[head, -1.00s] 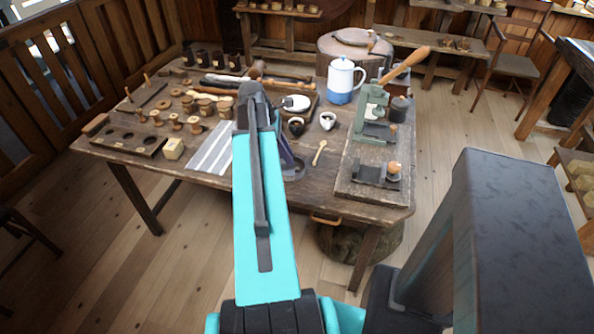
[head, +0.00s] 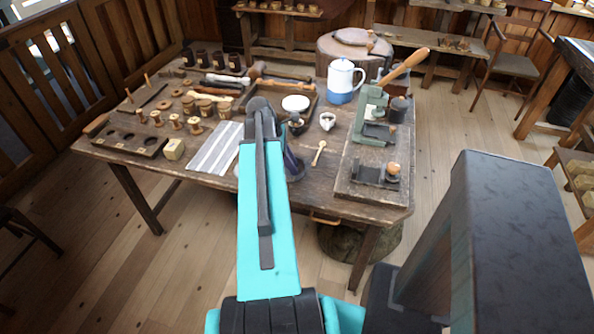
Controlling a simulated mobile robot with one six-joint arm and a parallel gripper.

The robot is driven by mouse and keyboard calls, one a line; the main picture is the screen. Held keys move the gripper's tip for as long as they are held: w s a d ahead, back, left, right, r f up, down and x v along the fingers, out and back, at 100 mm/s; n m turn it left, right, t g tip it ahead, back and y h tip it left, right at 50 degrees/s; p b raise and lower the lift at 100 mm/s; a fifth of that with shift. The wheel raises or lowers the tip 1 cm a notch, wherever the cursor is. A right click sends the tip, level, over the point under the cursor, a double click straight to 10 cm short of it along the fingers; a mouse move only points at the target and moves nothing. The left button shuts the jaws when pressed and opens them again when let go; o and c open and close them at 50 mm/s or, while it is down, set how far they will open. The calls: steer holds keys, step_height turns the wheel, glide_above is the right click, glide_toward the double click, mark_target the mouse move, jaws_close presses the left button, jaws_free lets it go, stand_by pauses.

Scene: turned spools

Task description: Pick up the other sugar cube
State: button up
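I cannot make out a sugar cube for certain. A white dish (head: 296,103) stands on the table just right of the top of my arm. A small dark cup (head: 297,125) is in front of it, and a small white jug (head: 327,121) stands to its right. My teal arm reaches up over the table's front edge. A dark part of my wrist (head: 293,164) shows just right of the arm, in front of the dark cup. My gripper's fingers are hidden or too small to tell, so I cannot see whether they hold anything.
The wooden table (head: 225,180) carries a striped cloth (head: 214,150), a pale block (head: 173,149), turned spools (head: 176,121), a wooden spoon (head: 319,153), a white-and-blue pot (head: 342,80) and a green lever press (head: 370,115) on a board at right. The table's front middle is mostly clear.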

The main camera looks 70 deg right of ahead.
stand_by(0.6)
jaws_close()
step_height(320, 180, up, 10)
steer(key=b, duration=0.1)
stand_by(0.9)
stand_by(0.5)
